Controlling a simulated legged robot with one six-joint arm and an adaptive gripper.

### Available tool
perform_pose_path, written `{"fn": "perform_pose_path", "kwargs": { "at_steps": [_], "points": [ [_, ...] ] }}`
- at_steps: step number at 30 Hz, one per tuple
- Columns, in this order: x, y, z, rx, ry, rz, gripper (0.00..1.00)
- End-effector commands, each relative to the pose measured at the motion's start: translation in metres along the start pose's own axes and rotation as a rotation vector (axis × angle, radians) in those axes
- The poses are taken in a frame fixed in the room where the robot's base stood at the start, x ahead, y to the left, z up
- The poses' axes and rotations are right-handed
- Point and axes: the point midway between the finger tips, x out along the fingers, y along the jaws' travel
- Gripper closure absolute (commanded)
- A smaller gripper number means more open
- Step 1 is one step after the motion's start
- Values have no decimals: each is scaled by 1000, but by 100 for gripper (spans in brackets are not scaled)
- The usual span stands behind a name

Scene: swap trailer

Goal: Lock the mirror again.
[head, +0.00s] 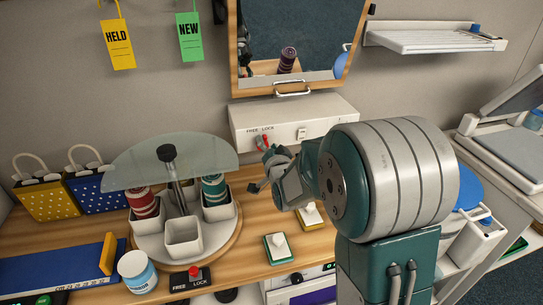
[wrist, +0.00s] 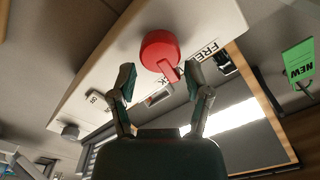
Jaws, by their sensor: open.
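The mirror (head: 290,35) has a wooden frame and a metal handle (head: 292,88) at its lower edge; it also shows in the wrist view (wrist: 240,125). Below it, a white wall box (head: 325,120) carries the words FREE and LOCK and a red knob (head: 264,143). In the wrist view the red knob (wrist: 160,48) has a short lever pointing towards the lettering; which word it marks I cannot tell. My gripper (wrist: 160,78) is open and empty, its fingertips on either side of the lever. In the head view my gripper (head: 262,170) is just below the knob.
A turntable (head: 152,245) with white cups, red and teal spools and a glass shield stands left on the wooden bench. Yellow and blue dotted bags (head: 45,200) stand farther left. A white jar (head: 137,271) and red button (head: 194,274) are at the front. HELD and NEW tags hang above.

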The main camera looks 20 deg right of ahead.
Motion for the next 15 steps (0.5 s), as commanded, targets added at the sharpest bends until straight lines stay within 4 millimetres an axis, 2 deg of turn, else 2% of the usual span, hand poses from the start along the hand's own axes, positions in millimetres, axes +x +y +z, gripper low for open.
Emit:
{"fn": "perform_pose_path", "kwargs": {
  "at_steps": [9,15],
  "points": [
    [-66,-2,2,-2,-2,0,37],
    [-97,-2,4,-3,-5,1,37]
  ]
}}
